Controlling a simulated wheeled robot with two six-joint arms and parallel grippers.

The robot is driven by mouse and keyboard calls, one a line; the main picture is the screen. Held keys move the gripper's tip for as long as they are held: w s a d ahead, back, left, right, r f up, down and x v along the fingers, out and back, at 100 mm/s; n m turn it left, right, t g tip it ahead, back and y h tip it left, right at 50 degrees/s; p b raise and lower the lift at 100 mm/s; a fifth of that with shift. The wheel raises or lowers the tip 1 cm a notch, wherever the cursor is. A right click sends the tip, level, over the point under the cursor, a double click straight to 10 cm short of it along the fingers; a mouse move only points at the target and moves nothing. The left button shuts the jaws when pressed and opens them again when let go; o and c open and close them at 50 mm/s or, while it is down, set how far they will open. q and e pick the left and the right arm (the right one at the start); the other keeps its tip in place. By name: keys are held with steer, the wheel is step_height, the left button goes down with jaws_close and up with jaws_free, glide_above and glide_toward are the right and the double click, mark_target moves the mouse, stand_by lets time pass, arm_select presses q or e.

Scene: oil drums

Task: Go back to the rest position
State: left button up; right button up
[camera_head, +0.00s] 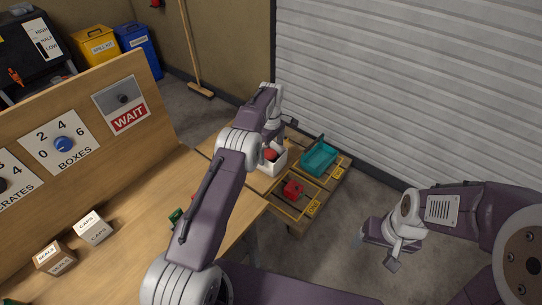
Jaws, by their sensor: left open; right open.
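My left arm reaches out from the bottom middle over the wooden work surface. Its gripper (279,136) is open, above or beside a small white box (276,164) with a red thing (270,155) in it. The arm hides part of the box, and I cannot tell whether the gripper touches anything. My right arm comes in from the right edge. Its gripper (375,252) is open and empty over the bare floor, apart from the table.
A teal tray (319,157) and a red item (292,189) sit in marked areas of the low table. Boxes labelled CAPS (93,228) and SEALS (55,258) stand on the bench before an upright panel (62,144). A shutter (410,80) closes the back; floor at right is free.

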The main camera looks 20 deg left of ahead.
arm_select(q)
step_height(320, 180, up, 5)
steer(key=shift+r+p, duration=0.1)
steer(key=shift+p, duration=0.55)
